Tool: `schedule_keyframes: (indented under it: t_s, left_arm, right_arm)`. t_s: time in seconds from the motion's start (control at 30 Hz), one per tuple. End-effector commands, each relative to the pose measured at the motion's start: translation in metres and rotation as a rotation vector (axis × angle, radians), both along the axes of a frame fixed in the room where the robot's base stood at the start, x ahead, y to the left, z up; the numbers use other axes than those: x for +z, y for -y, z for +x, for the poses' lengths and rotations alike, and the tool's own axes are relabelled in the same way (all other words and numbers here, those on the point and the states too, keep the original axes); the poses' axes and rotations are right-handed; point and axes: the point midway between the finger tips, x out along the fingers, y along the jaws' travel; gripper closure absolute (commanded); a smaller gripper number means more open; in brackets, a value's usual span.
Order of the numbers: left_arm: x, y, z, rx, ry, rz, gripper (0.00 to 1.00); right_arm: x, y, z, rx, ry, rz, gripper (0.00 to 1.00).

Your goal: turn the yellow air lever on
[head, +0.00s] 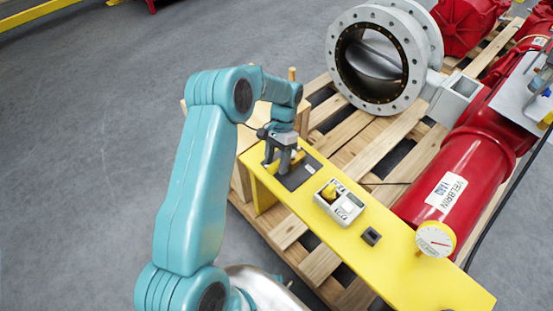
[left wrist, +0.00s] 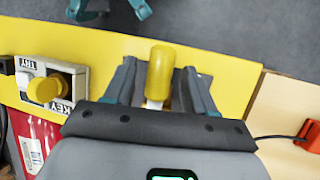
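The yellow lever (left wrist: 160,72) stands between the two fingers of my left gripper (left wrist: 162,88) in the left wrist view. A small gap shows on each side of it, so the fingers are around it but seem not to press on it. In the head view my left gripper (head: 283,160) points down over the dark plate (head: 299,177) at the far end of the yellow bench. The lever's yellow end (head: 298,156) shows there just beside the fingers, the remainder hidden by the gripper. My right gripper is in neither view.
On the bench (head: 410,275), a grey box with a yellow knob (head: 343,203), a small dark block (head: 371,236) and a round gauge (head: 435,240) stand nearer. A red cylinder (head: 450,190) and a grey flanged valve (head: 415,60) lie behind, on the wooden pallet (head: 320,262).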

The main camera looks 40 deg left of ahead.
Motion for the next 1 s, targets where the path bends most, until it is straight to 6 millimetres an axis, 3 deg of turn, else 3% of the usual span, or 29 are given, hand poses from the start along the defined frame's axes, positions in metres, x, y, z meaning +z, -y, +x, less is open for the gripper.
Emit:
schedule_keyframes:
  t_s: [0.23,0.7,1.0]
  left_arm:
    - [0.019,-0.004,0.009,0.0,0.003,0.002,0.45]
    - [0.125,-0.025,0.054,0.0,0.003,0.001,0.45]
    - [0.147,-0.03,0.063,0.0,0.0,0.0,0.45]
  right_arm:
    - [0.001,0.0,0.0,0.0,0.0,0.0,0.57]
    - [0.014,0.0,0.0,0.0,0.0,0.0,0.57]
    - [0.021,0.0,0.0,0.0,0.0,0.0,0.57]
